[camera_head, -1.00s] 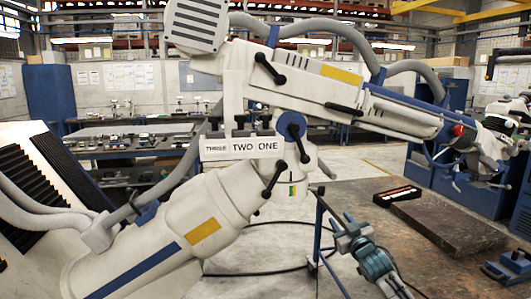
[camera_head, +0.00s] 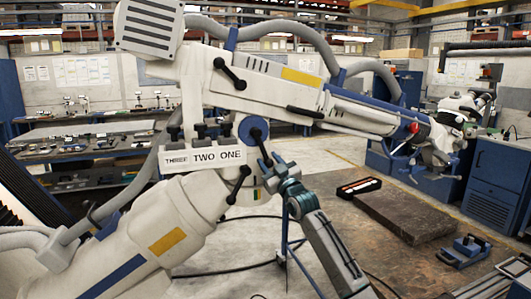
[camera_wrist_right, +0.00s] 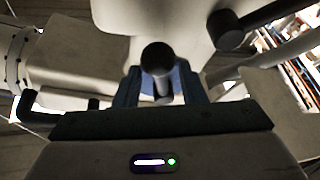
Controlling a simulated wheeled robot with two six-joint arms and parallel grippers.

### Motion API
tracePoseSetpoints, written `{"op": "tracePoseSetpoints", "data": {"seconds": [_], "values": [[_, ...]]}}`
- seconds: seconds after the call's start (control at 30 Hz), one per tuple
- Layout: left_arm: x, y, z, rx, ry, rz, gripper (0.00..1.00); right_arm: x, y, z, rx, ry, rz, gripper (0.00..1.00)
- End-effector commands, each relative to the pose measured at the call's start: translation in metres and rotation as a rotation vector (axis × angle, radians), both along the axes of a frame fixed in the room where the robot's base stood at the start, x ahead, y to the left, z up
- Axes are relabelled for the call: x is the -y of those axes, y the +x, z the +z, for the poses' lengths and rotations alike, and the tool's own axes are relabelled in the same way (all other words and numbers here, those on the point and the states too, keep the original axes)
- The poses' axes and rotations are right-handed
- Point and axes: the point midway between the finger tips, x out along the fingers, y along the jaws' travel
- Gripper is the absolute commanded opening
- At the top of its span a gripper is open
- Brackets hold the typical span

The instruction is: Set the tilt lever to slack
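The large white microscope arm (camera_head: 150,205) fills the left and middle of the head view. It carries several black levers: one high up (camera_head: 229,74), one at the blue round hub (camera_head: 253,130), and one lower (camera_head: 238,185). No label I can read names the tilt lever. My right gripper (camera_head: 270,168) is just below the hub, at the hub lever's lower end. In the right wrist view, a black lever knob (camera_wrist_right: 157,58) stands between my right gripper's blue fingers (camera_wrist_right: 160,88). The fingers look apart, with no clear grip on it. My left gripper is not in view.
A plate reading THREE, TWO, ONE (camera_head: 203,157) sits left of the hub, under several black knobs. A small coloured tag (camera_head: 256,195) is below the hub. A dark slab (camera_head: 405,217) and a black tray (camera_head: 358,187) lie at right. Benches stand behind.

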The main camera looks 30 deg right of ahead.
Motion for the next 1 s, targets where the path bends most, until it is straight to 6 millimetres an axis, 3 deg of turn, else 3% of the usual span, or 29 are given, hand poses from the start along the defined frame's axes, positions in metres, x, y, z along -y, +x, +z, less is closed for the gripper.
{"op": "tracePoseSetpoints", "data": {"seconds": [0.27, 0.63, 0.83, 1.0], "values": [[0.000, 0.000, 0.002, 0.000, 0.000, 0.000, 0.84, 0.001, 0.021, 0.008, -0.001, 0.001, 0.000, 0.37], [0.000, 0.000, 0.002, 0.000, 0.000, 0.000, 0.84, 0.001, 0.024, 0.009, -0.001, 0.000, 0.001, 0.37], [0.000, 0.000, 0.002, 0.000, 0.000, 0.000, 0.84, 0.001, 0.024, 0.009, -0.001, -0.001, 0.000, 0.00], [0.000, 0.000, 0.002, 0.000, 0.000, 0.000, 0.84, 0.001, 0.024, 0.007, -0.004, 0.000, 0.000, 0.00]]}}
